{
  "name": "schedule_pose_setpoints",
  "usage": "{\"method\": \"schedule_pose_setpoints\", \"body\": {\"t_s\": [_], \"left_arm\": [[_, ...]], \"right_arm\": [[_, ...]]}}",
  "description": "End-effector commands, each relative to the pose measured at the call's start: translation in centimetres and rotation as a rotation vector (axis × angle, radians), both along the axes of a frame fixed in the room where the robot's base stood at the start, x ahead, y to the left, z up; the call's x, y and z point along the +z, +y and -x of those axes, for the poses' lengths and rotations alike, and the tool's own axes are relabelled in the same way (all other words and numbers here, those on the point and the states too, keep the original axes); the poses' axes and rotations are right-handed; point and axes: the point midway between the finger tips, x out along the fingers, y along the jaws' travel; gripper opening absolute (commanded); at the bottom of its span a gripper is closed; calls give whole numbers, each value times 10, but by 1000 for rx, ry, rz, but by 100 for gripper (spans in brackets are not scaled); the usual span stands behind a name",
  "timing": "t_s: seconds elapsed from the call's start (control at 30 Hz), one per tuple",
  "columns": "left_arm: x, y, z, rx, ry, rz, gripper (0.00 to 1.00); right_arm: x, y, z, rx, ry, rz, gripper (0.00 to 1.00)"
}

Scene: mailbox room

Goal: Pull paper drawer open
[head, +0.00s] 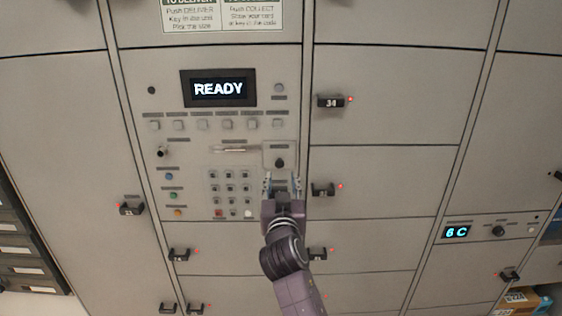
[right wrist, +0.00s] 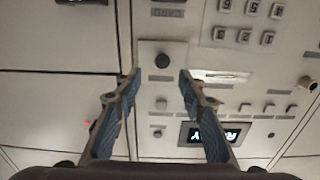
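The paper drawer appears to be the small pale panel (head: 271,149) with a round dark knob (head: 279,163), set in the console below the READY display. Its front looks flush with the console. My right gripper (head: 282,178) is just below the knob in the head view, fingers pointing up at it. In the right wrist view, the knob (right wrist: 162,61) sits just beyond the open fingertips (right wrist: 159,75), roughly centred between them. The fingers hold nothing; contact with the panel cannot be told. My left gripper is out of view.
A keypad (head: 231,188) is left of my right gripper, and a row of square buttons (head: 202,124) runs below the READY display (head: 219,89). Locker doors with protruding dark handles (head: 322,190) stand close on the right.

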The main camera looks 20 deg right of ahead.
Motion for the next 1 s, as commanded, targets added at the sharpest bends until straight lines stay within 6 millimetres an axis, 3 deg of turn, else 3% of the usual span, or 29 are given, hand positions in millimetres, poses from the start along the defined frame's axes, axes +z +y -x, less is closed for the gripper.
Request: {"method": "schedule_pose_setpoints", "body": {"t_s": [0.5, 0.97, 1.0], "left_arm": [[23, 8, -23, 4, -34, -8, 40], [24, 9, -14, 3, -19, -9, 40], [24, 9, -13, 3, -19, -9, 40]], "right_arm": [[2, -18, -62, 0, 0, 3, 37], [0, -21, -72, 1, 0, 0, 37], [0, -21, -72, 1, 0, 1, 34]]}}
